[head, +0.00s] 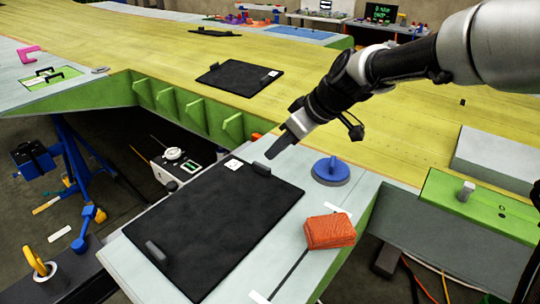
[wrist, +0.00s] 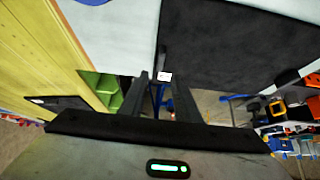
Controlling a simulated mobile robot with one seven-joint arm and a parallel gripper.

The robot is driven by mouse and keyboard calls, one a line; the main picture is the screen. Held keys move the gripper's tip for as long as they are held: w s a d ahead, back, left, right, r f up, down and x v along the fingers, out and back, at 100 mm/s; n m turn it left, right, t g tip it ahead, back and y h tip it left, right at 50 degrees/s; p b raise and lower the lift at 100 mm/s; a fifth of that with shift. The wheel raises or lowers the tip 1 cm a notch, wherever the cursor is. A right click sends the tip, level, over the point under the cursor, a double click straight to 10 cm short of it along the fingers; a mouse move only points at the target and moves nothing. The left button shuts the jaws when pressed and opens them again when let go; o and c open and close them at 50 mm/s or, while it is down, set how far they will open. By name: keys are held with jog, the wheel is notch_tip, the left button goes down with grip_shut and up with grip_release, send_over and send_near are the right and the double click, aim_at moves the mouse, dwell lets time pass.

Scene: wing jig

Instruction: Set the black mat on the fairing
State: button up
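A large black mat (head: 215,230) lies flat on a pale grey panel (head: 345,180) in front of the yellow wing in the head view. It has a white tag near its far edge, a dark block at that edge and another at its near left edge. The mat also shows in the wrist view (wrist: 235,45). My gripper (head: 271,152) is just above the mat's far edge, close to the dark block there. In the wrist view, its fingers (wrist: 162,80) stand apart with a gap between them. I cannot tell which surface is the fairing.
A blue round suction-like tool (head: 331,171) and a folded orange cloth (head: 330,231) lie right of the mat. Another black mat (head: 238,78) lies on the yellow wing (head: 330,85). A green panel (head: 480,205) is at the right. Open floor with equipment lies to the left.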

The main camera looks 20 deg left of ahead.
jog(key=shift+v, duration=1.6)
jog(key=s+d+r+m+t+h+p, duration=0.1)
jog(key=s+d+m+h, duration=0.1)
jog(key=d, duration=0.4)
jog(key=s+d+r+m+t+h, duration=0.1)
jog(key=d+m+t+h, duration=0.15)
jog(key=d, duration=0.35)
jog(key=s+d+r+m+h+p, duration=0.1)
jog(key=s+d+m, duration=0.3)
jog(key=s, duration=0.5)
jog(key=s+d+r+m+h+p, duration=0.1)
jog(key=s+d+m, duration=0.3)
jog(key=s+d, duration=0.5)
jog(key=shift+s+r+p, duration=0.2)
jog(key=shift+r+p, duration=0.2)
jog(key=shift+r, duration=0.4)
jog(key=shift+g, duration=0.25)
